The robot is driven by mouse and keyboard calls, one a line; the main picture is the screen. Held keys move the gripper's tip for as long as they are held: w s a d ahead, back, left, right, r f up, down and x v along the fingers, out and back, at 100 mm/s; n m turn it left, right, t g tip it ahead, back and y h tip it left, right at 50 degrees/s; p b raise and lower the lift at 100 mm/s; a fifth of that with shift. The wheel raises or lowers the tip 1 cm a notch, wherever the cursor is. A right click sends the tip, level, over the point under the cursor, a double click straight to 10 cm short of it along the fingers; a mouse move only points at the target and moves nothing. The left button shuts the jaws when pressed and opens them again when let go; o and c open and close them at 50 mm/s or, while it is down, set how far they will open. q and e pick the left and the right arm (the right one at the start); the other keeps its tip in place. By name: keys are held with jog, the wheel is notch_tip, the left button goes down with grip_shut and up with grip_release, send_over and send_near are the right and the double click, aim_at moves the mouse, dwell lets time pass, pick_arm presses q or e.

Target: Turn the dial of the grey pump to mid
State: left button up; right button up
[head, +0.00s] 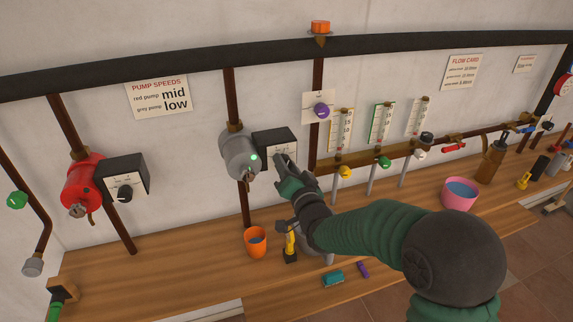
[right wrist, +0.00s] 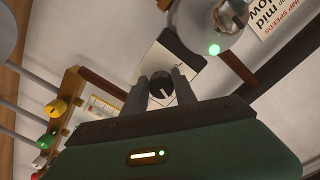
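The grey pump (head: 240,153) is on a brown pipe on the wall, with a green light lit. Its dark control box with a white dial face (head: 280,142) is to its right. My right gripper (head: 284,163) is at that face and hides the dial in the head view. In the right wrist view the dark round dial (right wrist: 161,88) with a pale pointer mark shows between the two open fingers (right wrist: 159,74). I cannot tell whether they touch it. The grey pump also shows there (right wrist: 208,22). My left gripper is not in view.
The red pump (head: 82,185) with its own dial (head: 125,193) is at left. The pump speeds card (head: 158,96) reads red mid, grey low. A purple knob (head: 322,111) is right of the grey pump. An orange cup (head: 255,242) and other items stand on the wooden bench (head: 170,275).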

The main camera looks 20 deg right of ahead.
jog(key=o, duration=0.4)
jog(key=shift+w+f, duration=0.1)
jog(key=shift+f, duration=0.1)
jog(key=shift+r, duration=0.15)
jog(key=s+b, duration=0.3)
jog(key=s, duration=0.2)
jog(key=s+b, duration=0.3)
jog(key=s, duration=0.3)
jog(key=s+b, duration=0.2)
jog(key=s, duration=0.3)
jog(key=shift+s+d+b, duration=0.3)
jog(key=shift+s+b, duration=0.1)
